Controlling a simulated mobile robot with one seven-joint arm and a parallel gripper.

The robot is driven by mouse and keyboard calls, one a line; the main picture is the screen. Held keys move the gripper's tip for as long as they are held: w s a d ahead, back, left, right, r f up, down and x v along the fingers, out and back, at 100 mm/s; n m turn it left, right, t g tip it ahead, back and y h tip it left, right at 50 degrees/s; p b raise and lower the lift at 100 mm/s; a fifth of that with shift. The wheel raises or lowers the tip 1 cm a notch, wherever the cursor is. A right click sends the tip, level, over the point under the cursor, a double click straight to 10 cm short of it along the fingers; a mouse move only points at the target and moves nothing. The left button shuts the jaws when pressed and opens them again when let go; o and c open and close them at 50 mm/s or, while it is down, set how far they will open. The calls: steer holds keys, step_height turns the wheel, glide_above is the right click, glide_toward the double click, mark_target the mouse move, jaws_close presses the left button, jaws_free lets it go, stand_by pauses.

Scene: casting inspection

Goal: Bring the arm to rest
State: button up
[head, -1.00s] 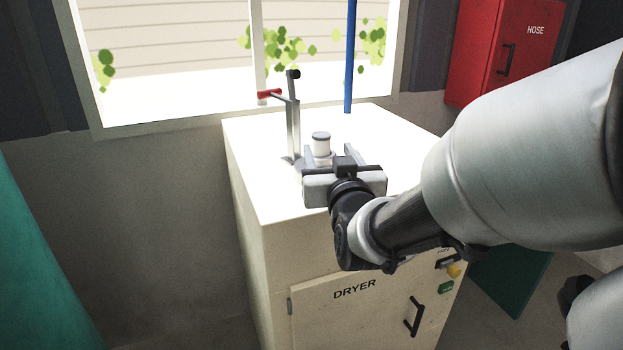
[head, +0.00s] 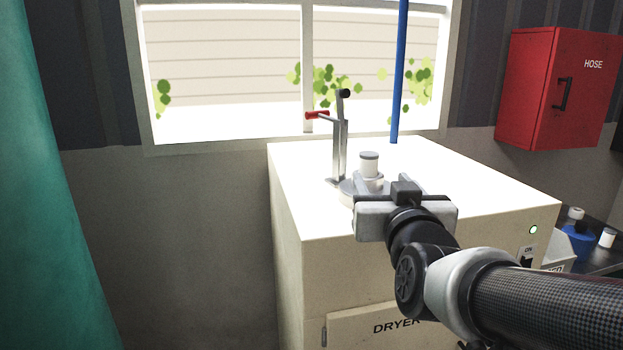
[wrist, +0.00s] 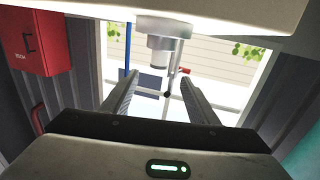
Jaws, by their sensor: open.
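My gripper (head: 385,187) is in front of a small white cylinder with a grey top (head: 369,165). The cylinder stands upright on a round grey base on the dryer (head: 420,165). In the wrist view, which is upside down, my gripper (wrist: 160,84) has its two fingers spread with nothing between them. The cylinder (wrist: 160,48) shows beyond the fingertips there, apart from them. In the head view my gripper's body hides the fingertips and part of the base.
An upright metal lever with a red handle (head: 318,115) stands left of the cylinder. A blue pole (head: 398,75) rises behind the dryer. A red hose cabinet (head: 530,85) hangs at right. A bench with containers (head: 578,235) is beyond the dryer's right side. A teal surface (head: 40,220) edges the left.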

steer(key=s+f+g, duration=0.6)
steer(key=s+f, duration=0.1)
steer(key=s, duration=0.3)
steer(key=s+f+g, duration=0.6)
steer(key=s+f, duration=0.1)
steer(key=s, duration=0.2)
step_height(320, 180, up, 17)
steer(key=s+p, duration=0.1)
steer(key=p, duration=1.6)
steer(key=shift+d+r+p, duration=0.15)
steer(key=shift+d+p, duration=0.1)
steer(key=shift+p, duration=0.1)
